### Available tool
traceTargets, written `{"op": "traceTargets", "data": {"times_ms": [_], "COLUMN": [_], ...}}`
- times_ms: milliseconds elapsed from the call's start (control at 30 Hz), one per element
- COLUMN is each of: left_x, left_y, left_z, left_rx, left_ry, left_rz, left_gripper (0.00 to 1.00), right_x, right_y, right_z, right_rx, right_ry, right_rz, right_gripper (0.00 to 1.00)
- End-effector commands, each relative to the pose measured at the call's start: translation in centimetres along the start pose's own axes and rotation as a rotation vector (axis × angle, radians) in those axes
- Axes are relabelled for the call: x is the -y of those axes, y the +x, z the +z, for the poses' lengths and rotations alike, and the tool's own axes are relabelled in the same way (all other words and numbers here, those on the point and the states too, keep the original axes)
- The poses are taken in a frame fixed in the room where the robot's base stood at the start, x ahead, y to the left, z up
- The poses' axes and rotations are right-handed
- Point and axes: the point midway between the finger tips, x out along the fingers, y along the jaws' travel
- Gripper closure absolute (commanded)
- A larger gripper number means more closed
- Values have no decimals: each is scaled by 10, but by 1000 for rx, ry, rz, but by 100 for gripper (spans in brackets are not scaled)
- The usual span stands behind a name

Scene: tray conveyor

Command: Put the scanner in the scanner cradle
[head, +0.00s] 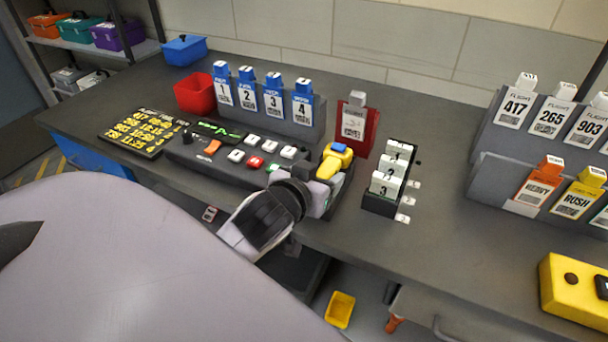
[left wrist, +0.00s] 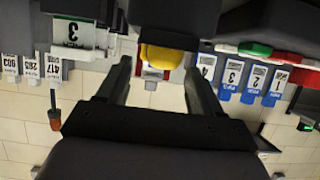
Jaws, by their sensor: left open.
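The scanner (head: 336,162) is yellow with a blue patch on top. It stands at the right end of the control panel, at a grey block (head: 341,186) that looks like the scanner cradle; its lower part is hidden, so I cannot tell how it is seated. My left gripper (head: 318,189) is open right beside the scanner, on its near side. In the left wrist view the yellow scanner (left wrist: 167,58) shows between the two spread fingers, towards their tips. I cannot tell whether the fingers touch it. My right gripper is not in view.
Behind the scanner stands a red tag holder (head: 357,128). A black card rack (head: 379,204) is close on the right. A grey rack (head: 300,128) with blue numbered tags is behind the panel (head: 225,168).

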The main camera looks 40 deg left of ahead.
Motion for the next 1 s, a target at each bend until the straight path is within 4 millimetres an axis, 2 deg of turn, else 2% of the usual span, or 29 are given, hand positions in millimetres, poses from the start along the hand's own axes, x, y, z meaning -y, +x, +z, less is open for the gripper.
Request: {"op": "traceTargets", "data": {"times_ms": [200,400,600,1000], "left_x": [0,0,0,0], "left_y": [-42,-65,-74,-75], "left_z": [0,-2,-1,0], "left_rx": [1,4,1,0], "left_ry": [-3,-1,-1,-1], "left_rz": [2,-1,0,0], "left_gripper": [34,34,34,34], "right_x": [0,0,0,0], "right_y": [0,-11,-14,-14], "right_z": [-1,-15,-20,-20], "right_rx": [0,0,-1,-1], "right_ry": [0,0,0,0], "right_rz": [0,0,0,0], "right_gripper": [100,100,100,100]}}
